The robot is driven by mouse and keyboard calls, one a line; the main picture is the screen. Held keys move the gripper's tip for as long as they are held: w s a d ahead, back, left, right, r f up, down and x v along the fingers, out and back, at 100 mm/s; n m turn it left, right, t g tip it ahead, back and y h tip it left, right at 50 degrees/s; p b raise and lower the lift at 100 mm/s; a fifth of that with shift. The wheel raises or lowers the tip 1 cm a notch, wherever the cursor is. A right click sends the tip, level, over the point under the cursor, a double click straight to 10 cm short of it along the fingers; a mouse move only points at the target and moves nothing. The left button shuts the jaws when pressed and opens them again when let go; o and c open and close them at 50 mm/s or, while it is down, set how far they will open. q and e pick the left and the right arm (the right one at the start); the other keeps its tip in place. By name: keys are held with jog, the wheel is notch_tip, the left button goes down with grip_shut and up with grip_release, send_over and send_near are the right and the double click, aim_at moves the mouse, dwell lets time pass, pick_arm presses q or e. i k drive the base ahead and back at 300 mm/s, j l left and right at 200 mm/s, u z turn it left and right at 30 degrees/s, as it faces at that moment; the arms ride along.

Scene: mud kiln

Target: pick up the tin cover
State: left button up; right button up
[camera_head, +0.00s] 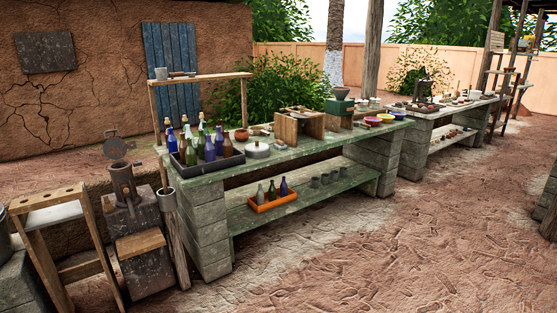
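A low round grey thing with a lid-like top and a small dark knob (257,149) sits on the near green work table (214,176), right of the dark bottle tray. It may be the tin cover, but it is too small to be sure. Neither of my grippers is in view.
A dark tray (206,167) of several bottles, a reddish pot (241,135), a wooden box frame (299,124) and colored bowls (373,120) crowd the table. An orange crate (273,203) sits on the lower shelf. A wooden stand (49,201) is at left. The front-right ground is open.

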aim_at(256, 151)
jog(key=i, duration=1.45)
jog(key=i+l, duration=0.1)
jog(key=i, duration=1.4)
jog(key=j+u, duration=0.05)
jog(key=j, duration=0.05)
